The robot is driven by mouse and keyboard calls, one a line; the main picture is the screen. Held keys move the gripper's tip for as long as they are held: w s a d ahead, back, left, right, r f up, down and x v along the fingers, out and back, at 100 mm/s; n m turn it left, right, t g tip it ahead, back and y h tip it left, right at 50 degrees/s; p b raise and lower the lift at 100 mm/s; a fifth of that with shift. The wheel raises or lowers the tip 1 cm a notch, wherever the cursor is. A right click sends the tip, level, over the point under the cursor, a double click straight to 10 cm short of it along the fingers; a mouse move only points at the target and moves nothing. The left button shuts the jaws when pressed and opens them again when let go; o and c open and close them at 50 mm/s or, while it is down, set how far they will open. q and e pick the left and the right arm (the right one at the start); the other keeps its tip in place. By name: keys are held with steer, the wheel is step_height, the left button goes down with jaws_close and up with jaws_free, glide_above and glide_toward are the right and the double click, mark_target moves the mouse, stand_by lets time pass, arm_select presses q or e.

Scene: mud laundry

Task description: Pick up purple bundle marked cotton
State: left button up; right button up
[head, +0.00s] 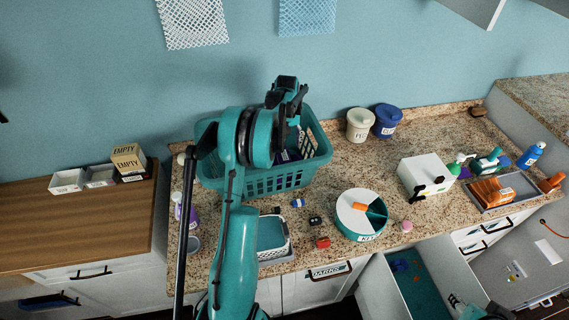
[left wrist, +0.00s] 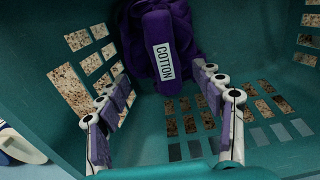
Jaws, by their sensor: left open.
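The purple bundle with a white COTTON label (left wrist: 168,30) lies inside the teal laundry basket (head: 283,180), against its far end in the left wrist view. A little purple (head: 283,156) shows in the basket in the head view, mostly hidden by my arm. My left gripper (head: 293,104) is above the basket in the head view. In the left wrist view the left gripper (left wrist: 162,80) is open and empty, its fingers spread to either side below the bundle. The bundle is beyond the fingers, and contact is not visible.
The basket's slotted walls surround the left gripper. On the granite counter (head: 330,205) stand a round teal-and-white container (head: 352,222), a white box (head: 425,178), cream (head: 360,123) and blue (head: 388,122) tubs, and a tray (head: 512,197). A drawer (head: 415,265) is open at lower right.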

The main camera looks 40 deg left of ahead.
mark_target(285, 155)
arm_select(q)
steer(key=f, duration=0.8)
steer(key=shift+a+f, duration=0.15)
steer(key=shift+a, duration=0.25)
steer(key=shift+s, duration=0.1)
jaws_close()
